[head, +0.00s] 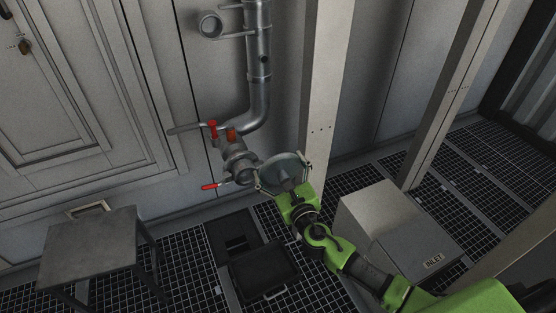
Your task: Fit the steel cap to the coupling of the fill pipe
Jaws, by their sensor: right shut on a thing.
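The steel cap (272,164) is a round grey disc. My right gripper (287,184) is shut on it from the near side and partly covers it. The fill pipe (259,75) comes down the wall and bends left to a valve body. Its coupling (242,173) is at the lower end. The cap is just right of the coupling, and its left edge comes close to it in the picture. I cannot tell whether they touch. The coupling's mouth is hard to make out. My left gripper is not in view.
Red handles (212,129) and (211,186) stick out near the coupling. A grey table (95,245) stands left. A box marked INLET (385,210) stands right, behind my right arm. A black tray (268,268) lies on the grating below. A pale post (326,90) rises behind the cap.

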